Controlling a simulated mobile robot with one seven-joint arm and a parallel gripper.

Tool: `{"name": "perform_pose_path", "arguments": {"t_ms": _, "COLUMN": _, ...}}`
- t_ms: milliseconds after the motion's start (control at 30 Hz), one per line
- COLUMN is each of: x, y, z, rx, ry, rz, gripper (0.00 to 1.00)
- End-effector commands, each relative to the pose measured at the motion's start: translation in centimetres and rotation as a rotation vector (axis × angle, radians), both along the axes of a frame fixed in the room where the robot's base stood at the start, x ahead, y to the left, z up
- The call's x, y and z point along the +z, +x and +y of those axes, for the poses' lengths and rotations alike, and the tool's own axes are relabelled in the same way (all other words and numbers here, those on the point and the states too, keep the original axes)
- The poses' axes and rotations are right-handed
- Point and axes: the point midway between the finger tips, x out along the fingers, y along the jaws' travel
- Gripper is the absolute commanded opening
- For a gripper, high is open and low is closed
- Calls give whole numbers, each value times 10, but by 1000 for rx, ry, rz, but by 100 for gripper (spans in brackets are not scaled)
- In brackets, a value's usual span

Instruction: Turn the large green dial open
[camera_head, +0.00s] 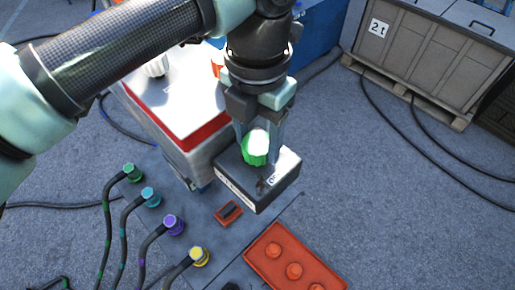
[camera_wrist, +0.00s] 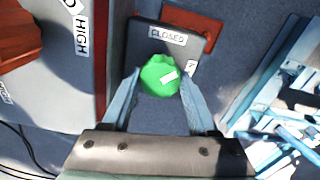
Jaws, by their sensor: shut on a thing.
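The large green dial (camera_head: 256,148) sits on top of a dark box (camera_head: 262,180) in the middle of the head view. In the wrist view the dial (camera_wrist: 160,76) shows a white mark on its face, tilted up to the right. A label reading "CLOSED" (camera_wrist: 168,36) is on the box beyond the dial; another label to the right is partly hidden. My gripper (camera_head: 262,140) points down over the box. Its two blue fingers, also in the wrist view (camera_wrist: 158,88), are on either side of the dial and shut on it.
A grey cabinet with a red-edged top (camera_head: 180,100) stands close on the left of the box. Colored-capped cables (camera_head: 150,196) stand at lower left. A red block with round knobs (camera_head: 292,262) and a small red switch (camera_head: 229,213) lie in front. A crate (camera_head: 425,55) is at upper right.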

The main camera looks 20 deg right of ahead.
Motion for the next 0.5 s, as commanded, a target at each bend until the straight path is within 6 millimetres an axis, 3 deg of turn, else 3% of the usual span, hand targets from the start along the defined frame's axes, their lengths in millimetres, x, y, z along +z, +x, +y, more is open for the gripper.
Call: {"name": "perform_pose_path", "arguments": {"t_ms": 500, "x": -2, "y": 1, "z": -1, "rx": -480, "ry": -3, "rz": -2, "gripper": 4}}
